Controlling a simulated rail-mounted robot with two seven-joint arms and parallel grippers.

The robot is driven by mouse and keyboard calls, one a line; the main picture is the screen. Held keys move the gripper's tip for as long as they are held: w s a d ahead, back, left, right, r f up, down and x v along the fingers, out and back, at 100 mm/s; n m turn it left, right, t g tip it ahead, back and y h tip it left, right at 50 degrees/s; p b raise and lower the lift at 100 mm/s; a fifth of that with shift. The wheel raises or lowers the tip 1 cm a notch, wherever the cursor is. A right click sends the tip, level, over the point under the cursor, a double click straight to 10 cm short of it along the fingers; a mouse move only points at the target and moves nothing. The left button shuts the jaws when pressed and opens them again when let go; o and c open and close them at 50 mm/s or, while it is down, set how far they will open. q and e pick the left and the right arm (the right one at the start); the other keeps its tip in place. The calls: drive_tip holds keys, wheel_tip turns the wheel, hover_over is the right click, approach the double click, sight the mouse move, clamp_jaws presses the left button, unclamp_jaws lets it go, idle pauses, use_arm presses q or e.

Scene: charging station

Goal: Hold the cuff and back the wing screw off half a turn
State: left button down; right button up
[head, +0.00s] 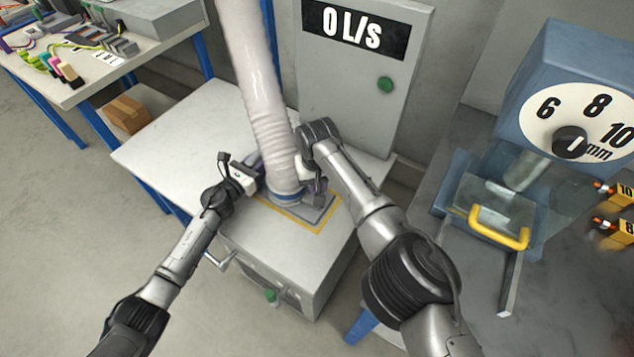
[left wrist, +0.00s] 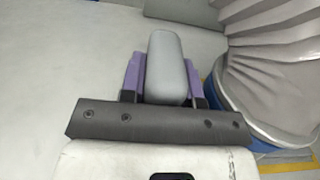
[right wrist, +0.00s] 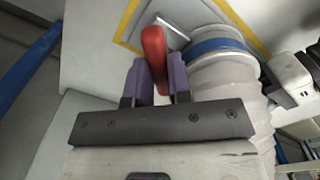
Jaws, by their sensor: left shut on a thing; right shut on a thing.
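The ribbed, pale hose (head: 262,100) comes down to a blue-banded cuff (head: 284,197) on the cabinet top; the blue band shows also in the right wrist view (right wrist: 215,46). My left gripper (head: 259,172), left of the cuff, is shut on a rounded grey grip (left wrist: 167,60) between its purple pads. My right gripper (head: 316,186), at the cuff's right side, is shut on a red wing (right wrist: 154,55), which looks like the wing screw's head. The screw's shaft and the join of grip and cuff are hidden.
A yellow outline (head: 318,228) surrounds the cuff on the light cabinet top (head: 180,130). Behind stands a grey panel (head: 350,120) reading 0 L/s. A blue dial machine (head: 550,85) stands at the right, and a cluttered bench (head: 150,30) at back left.

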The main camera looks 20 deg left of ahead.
clamp_jaws()
drive_tip(key=n, duration=0.4)
drive_tip(key=shift+n, duration=0.4)
drive_tip(key=n, duration=0.4)
drive_tip(key=shift+n, duration=0.3)
drive_tip(key=n, duration=0.9)
drive_tip(key=shift+n, duration=0.3)
